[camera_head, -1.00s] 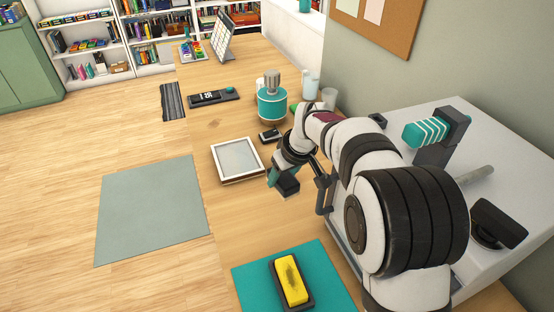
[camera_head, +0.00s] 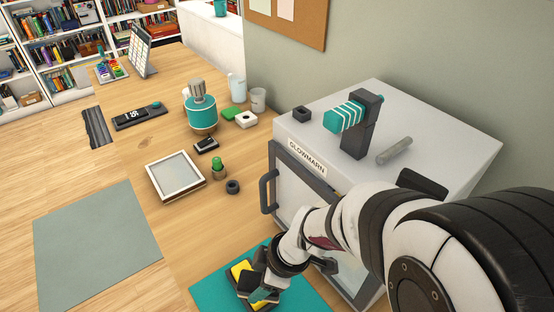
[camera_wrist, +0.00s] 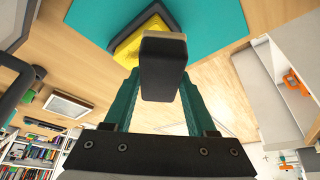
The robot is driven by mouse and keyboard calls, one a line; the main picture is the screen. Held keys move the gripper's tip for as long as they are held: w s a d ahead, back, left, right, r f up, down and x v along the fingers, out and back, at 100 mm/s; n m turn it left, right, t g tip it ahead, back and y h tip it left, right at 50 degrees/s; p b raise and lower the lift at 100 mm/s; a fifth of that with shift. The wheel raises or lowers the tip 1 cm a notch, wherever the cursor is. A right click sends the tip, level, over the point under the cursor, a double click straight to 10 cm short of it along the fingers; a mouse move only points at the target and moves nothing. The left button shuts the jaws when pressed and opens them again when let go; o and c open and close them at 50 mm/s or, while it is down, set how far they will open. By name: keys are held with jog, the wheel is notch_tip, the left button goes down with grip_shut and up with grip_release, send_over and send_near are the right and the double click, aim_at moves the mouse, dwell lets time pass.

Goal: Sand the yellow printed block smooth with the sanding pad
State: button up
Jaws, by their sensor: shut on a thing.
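The yellow printed block (camera_head: 241,270) sits in a dark holder on the teal mat (camera_head: 208,294). It shows partly in the wrist view (camera_wrist: 128,46), with its dark holder behind it. My gripper (camera_head: 262,283) is over the mat, at the block. In the wrist view its teal fingers (camera_wrist: 158,84) are shut on the sanding pad (camera_wrist: 163,70), a dark block with a tan face. The pad hides part of the yellow block. I cannot tell whether the pad touches it.
A white cabinet labelled GLOWMARN (camera_head: 309,155) stands right of the mat, its handle (camera_head: 267,191) sticking out. A white-framed tray (camera_head: 150,179), a small green-topped bottle (camera_head: 218,166) and a dark ring (camera_head: 233,187) lie beyond the mat. A grey mat (camera_head: 95,245) lies left.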

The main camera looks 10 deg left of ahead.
aim_at(240, 265)
notch_tip(240, 265, down, 5)
jog(key=shift+w+a+f, duration=0.15)
jog(key=shift+a+f, duration=0.05)
jog(key=shift+f, duration=0.05)
jog(key=shift+w+a, duration=0.25)
jog(key=shift+w, duration=0.05)
jog(key=shift+c, duration=0.6)
jog(key=shift+w+a+f, duration=0.15)
jog(key=shift+w+a, duration=2.7)
jog(key=shift+w, duration=0.2)
jog(key=shift+s+d, duration=3.15)
jog(key=shift+s, duration=0.25)
jog(key=shift+s+d+r, duration=0.1)
jog(key=shift+d+r, duration=0.05)
jog(key=shift+r, duration=4)
jog(key=shift+w+a+f, duration=0.15)
jog(key=shift+f, duration=0.95)
jog(key=shift+w+a+f, duration=0.1)
jog(key=shift+f, duration=1.05)
jog(key=shift+w+a+f, duration=0.15)
jog(key=shift+f, duration=0.95)
